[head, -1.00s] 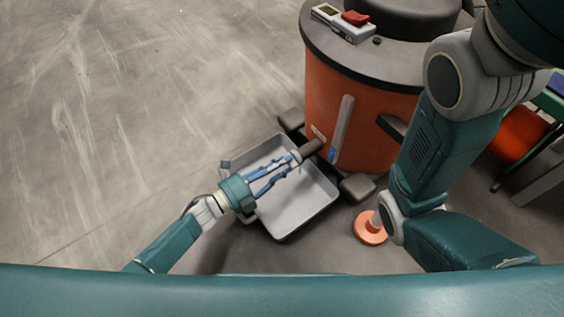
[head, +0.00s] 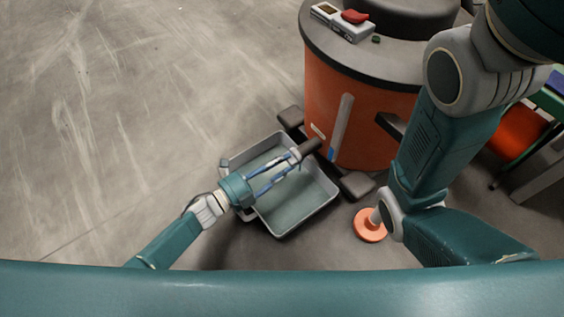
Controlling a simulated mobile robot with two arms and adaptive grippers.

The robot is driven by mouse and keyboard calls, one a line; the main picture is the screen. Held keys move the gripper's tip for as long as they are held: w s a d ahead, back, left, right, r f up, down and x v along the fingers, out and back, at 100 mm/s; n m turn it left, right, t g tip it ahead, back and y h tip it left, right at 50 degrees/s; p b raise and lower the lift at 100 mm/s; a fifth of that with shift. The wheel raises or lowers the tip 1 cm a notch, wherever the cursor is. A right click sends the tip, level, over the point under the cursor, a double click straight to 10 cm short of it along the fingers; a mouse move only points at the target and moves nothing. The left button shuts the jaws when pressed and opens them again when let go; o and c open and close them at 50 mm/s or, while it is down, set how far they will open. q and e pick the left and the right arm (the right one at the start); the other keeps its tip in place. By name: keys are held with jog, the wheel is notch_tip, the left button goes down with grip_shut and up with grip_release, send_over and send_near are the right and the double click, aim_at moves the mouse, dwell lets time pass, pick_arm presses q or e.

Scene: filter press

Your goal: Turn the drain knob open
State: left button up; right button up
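The drain knob (head: 296,155) is a small light-grey piece at the end of a dark spout (head: 311,146) low on the front of the orange filter drum (head: 361,125). My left gripper (head: 293,160) reaches it from the lower left, its blue fingers around the knob and apparently closed on it; the exact contact is small and partly hidden. Below them a grey tray (head: 284,233) stands on the floor with a greenish layer, apparently liquid, across its bottom. My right arm crosses the right side; its gripper is out of view.
A control box with a red top (head: 355,17) sits on the drum's rim. Dark feet (head: 357,186) stick out at the drum's base. An orange disc (head: 370,225) is near my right arm, and an orange seat (head: 520,133) is farther right. Floor at left is clear.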

pick_arm(q)
jog(key=shift+o, duration=1)
jog(key=v, duration=1.2)
jog(key=shift+r, duration=0.1)
